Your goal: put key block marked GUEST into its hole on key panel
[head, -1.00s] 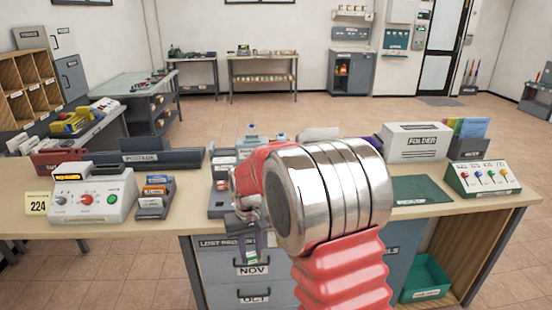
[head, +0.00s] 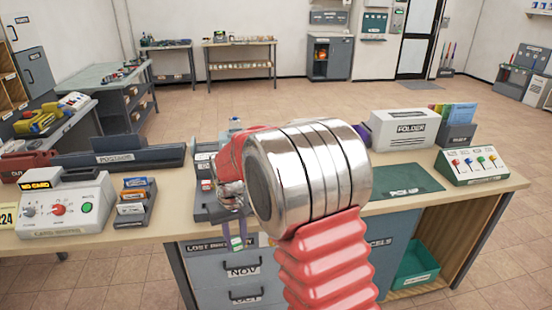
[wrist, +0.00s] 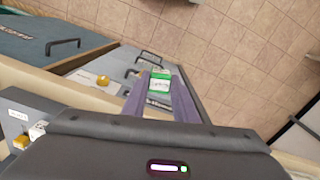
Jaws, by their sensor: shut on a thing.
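My gripper (head: 237,232) hangs at the front edge of the desk, before the grey drawers. In the wrist view its two purple fingers (wrist: 159,88) are shut on a small green and white block (wrist: 160,77). The block also shows in the head view (head: 237,243), low between the fingertips. Its marking is too small to read. A grey unit (head: 205,197) with white labels stands on the desk just behind the gripper, partly hidden by my arm. I cannot tell whether it is the key panel, and no GUEST hole is readable.
Grey drawers (head: 225,268) stand below. Open tiled floor lies behind the desk.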

